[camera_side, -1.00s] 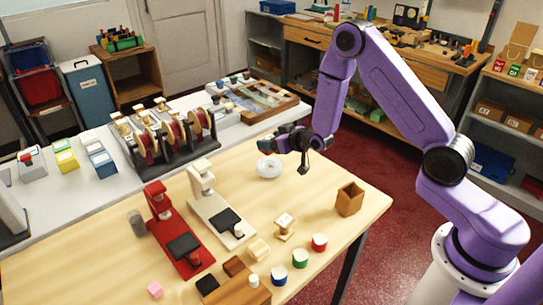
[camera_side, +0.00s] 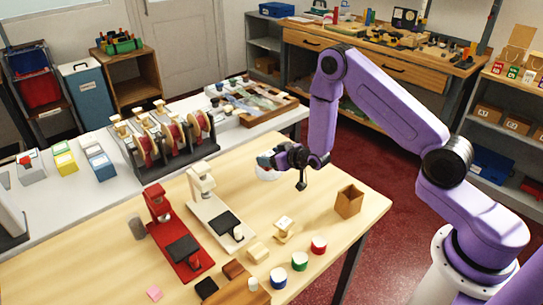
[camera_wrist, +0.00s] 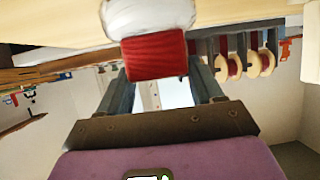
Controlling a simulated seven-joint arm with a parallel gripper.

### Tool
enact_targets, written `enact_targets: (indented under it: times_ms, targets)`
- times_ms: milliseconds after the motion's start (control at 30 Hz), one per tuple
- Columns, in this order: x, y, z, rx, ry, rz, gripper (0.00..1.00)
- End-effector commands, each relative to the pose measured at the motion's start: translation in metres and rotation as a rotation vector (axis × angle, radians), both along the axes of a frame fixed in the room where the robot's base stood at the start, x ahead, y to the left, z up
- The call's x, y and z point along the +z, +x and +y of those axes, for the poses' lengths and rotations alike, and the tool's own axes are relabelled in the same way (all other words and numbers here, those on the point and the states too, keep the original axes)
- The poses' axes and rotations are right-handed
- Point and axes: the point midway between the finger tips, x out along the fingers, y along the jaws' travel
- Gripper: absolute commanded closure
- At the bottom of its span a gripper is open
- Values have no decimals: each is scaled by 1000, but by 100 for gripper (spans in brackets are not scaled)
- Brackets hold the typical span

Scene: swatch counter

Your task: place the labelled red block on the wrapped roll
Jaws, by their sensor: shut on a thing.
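My gripper (camera_side: 270,159) is over the far part of the wooden table. In the wrist view its two fingers are shut on a red block (camera_wrist: 155,55); no label can be read on it. A white rounded thing (camera_wrist: 150,17) lies just beyond the block in the wrist view. It shows in the side view as a pale round shape (camera_side: 266,175), partly hidden by my gripper. I cannot tell surely whether it is the wrapped roll, or whether the block touches it.
A white stand (camera_side: 220,212) and a red stand (camera_side: 178,240) are left of my gripper. A small wooden box (camera_side: 349,201) is at right. A spool rack (camera_side: 165,140) is behind.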

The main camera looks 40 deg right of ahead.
Motion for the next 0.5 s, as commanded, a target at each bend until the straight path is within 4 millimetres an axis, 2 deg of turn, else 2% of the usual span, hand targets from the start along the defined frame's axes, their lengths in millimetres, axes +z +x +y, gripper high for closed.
enact_targets:
  times_ms: [33,100,500]
  targets:
    - [0,0,0,0,0,0,25]
    - [0,0,0,0,0,0,9]
    - [4,-2,0,0,0,0,9]
